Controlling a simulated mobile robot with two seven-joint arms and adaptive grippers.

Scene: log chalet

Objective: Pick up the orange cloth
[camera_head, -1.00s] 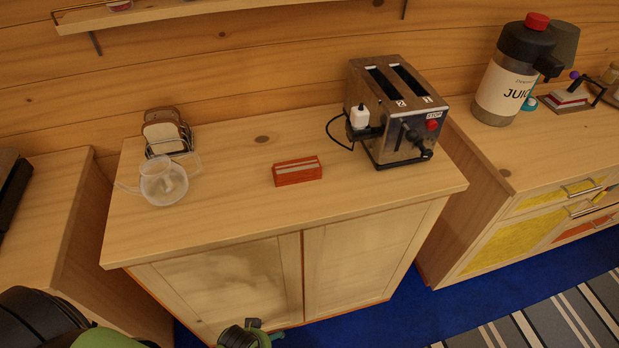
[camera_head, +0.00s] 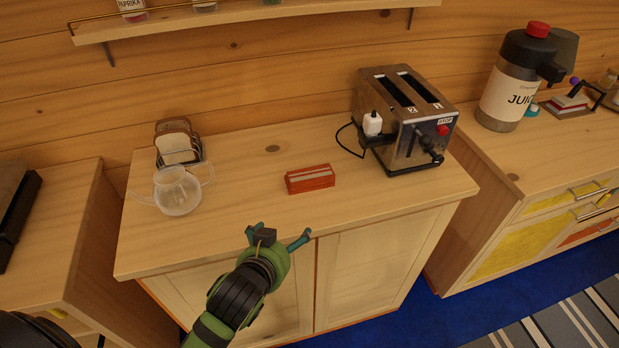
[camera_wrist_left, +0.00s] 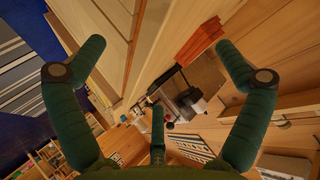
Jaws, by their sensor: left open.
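The orange cloth (camera_head: 310,179) lies folded on the wooden counter, left of the toaster, with a pale stripe along its top. It also shows in the left wrist view as an orange shape (camera_wrist_left: 199,42) at the upper right, near a fingertip. My left gripper (camera_head: 279,236) is open and empty at the counter's front edge, in front of and a little left of the cloth, apart from it. In the left wrist view its green fingers (camera_wrist_left: 157,62) are spread wide. My right gripper is not in view.
The toaster (camera_head: 408,130) with a plug and cord stands right of the cloth. A clear glass pot (camera_head: 177,192) and a toast rack (camera_head: 178,146) stand at the left. A juice jug (camera_head: 505,90) is on the right-hand counter. A shelf (camera_head: 240,19) hangs above.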

